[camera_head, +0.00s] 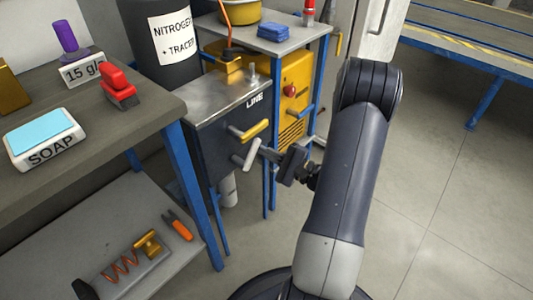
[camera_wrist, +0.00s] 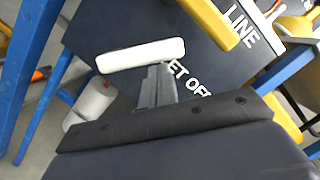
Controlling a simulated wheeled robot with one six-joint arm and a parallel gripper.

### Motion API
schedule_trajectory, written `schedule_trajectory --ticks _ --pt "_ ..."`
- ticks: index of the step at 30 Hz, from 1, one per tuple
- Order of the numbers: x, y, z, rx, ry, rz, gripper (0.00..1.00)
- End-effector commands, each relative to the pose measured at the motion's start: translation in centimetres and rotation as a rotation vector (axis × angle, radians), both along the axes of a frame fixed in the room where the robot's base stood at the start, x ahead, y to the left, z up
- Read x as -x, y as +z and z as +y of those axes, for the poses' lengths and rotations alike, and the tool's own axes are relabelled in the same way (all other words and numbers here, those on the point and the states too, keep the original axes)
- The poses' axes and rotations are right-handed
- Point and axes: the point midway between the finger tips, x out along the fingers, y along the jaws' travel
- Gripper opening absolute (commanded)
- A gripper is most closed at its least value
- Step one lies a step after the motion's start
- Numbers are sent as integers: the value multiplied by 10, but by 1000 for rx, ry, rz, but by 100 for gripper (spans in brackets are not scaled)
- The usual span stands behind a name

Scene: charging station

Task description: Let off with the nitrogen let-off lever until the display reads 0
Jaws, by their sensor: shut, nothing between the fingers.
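The let-off lever is a pale grey handle (camera_head: 251,155) on the front of a dark metal-topped cabinet (camera_head: 200,146). In the wrist view the lever (camera_wrist: 140,55) lies nearly level, its right end slightly higher, beside the partly covered words "LET OFF". My gripper (camera_head: 268,152) is shut and empty. Its fingertips (camera_wrist: 160,70) are right at the lever's lower edge in the wrist view; I cannot tell whether they touch it. A nitrogen display with a reading is not visible in either view.
A yellow lever (camera_head: 250,130) marked "LINE" sits just above the let-off lever. A black nitrogen cylinder (camera_head: 145,50) stands behind. A workbench (camera_head: 150,112) with a soap box (camera_head: 44,138) is at left. A yellow machine (camera_head: 296,75) stands at right. Open floor (camera_head: 440,180) lies right of my arm.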

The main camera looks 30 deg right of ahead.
Motion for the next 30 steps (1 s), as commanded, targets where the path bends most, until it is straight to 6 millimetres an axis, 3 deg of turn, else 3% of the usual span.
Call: schedule_trajectory --ticks 8,23,30 --pt "1 4 1 93 0 -36 0" --pt "6 20 16 419 1 -155 0" --pt "8 24 21 418 0 -152 0"
